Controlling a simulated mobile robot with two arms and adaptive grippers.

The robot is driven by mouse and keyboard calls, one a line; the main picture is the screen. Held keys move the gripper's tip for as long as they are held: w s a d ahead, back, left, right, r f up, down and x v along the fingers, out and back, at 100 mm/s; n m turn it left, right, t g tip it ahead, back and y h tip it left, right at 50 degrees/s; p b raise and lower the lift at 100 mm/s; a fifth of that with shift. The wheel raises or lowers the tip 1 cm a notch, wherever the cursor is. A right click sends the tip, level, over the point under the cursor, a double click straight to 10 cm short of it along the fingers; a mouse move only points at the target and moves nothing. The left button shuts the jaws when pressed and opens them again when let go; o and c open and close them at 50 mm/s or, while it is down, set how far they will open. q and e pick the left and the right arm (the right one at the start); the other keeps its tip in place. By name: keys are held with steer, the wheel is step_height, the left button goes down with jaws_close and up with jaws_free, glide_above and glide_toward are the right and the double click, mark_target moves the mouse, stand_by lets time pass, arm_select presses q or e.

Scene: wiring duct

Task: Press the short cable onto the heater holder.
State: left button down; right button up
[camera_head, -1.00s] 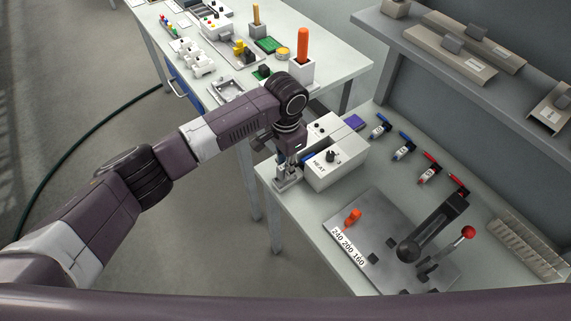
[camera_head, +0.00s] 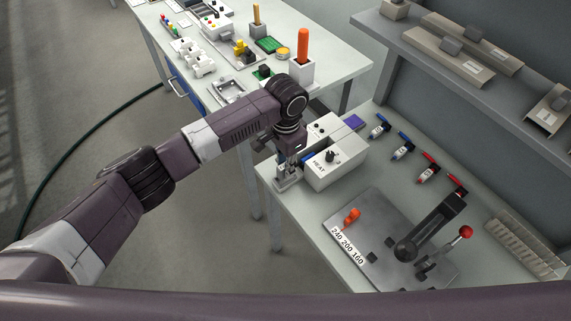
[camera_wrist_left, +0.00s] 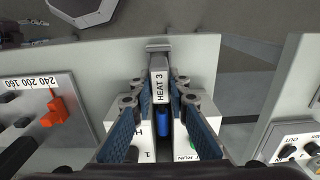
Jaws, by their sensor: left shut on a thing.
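The white heater box (camera_head: 340,172), marked HEAT, stands at the near left corner of the right bench. A grey metal holder (camera_head: 287,182) stands beside its left side; what looks like its end shows in the left wrist view (camera_wrist_left: 158,45). My left gripper (camera_head: 291,160) points down over the holder. In the left wrist view my left gripper (camera_wrist_left: 161,100) is shut on the short cable, which has a white HEAT 3 tag (camera_wrist_left: 160,88) and a blue part (camera_wrist_left: 162,115). The fingers hide most of the cable, and I cannot tell whether it is seated.
Several blue and red tagged cables (camera_head: 403,148) lie along the back of the bench. A grey plate (camera_head: 385,225) with an orange piece and a black lever is in front. A shelf (camera_head: 455,50) overhangs.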

stand_by(0.7)
arm_select(q)
steer(key=shift+p, duration=0.35)
steer(key=shift+f+b, duration=0.65)
steer(key=shift+f, duration=0.55)
steer(key=c, duration=1.8)
jaws_free()
steer(key=shift+o, duration=0.2)
steer(key=shift+r, duration=0.15)
step_height(320, 180, up, 12)
steer(key=shift+f, duration=0.2)
